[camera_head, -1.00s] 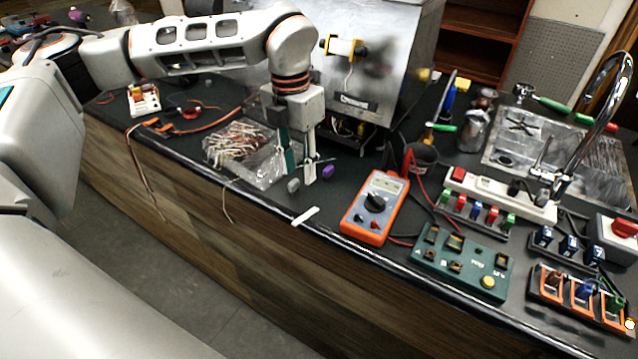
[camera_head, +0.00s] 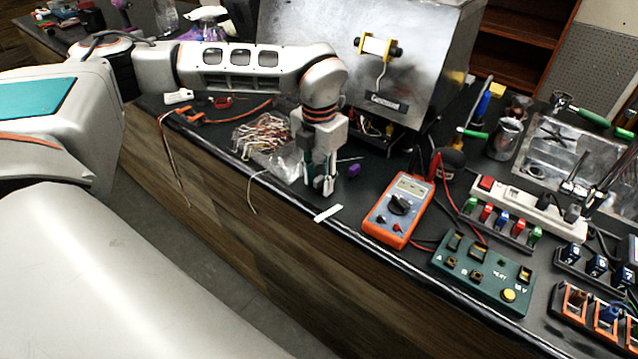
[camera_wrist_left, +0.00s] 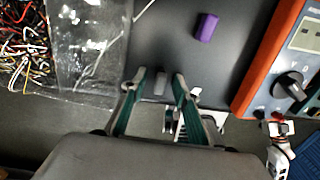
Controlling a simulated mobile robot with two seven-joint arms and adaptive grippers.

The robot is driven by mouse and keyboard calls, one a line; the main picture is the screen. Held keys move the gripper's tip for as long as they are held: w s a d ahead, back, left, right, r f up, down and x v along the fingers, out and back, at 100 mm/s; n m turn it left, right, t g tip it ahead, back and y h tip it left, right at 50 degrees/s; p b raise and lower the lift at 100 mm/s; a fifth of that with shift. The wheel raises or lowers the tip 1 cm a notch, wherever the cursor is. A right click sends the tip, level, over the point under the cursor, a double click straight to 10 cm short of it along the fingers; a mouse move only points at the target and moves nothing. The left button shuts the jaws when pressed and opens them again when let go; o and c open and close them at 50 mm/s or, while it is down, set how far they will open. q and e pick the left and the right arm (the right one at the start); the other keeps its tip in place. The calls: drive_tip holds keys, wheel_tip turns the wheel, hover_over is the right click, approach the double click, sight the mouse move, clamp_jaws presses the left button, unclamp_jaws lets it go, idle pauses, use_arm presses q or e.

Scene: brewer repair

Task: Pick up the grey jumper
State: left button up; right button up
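The grey jumper (camera_wrist_left: 160,83) is a small block on the dark worktop in the left wrist view. It shows between the two teal-and-grey fingers of my left gripper (camera_wrist_left: 159,79), with a gap on each side. The fingers are open and point down at the worktop in the head view (camera_head: 320,185). There the gripper hides the grey jumper. I cannot tell how high the fingertips are above the worktop. My right gripper is in neither view.
A purple jumper (camera_head: 354,170) lies just right of the gripper. A clear bag (camera_head: 284,165) with wires lies to its left. An orange multimeter (camera_head: 399,209) is further right, and a white strip (camera_head: 328,213) lies at the worktop's front edge.

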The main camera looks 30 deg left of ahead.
use_arm(q)
clamp_jaws()
drive_tip(key=shift+r, duration=0.2)
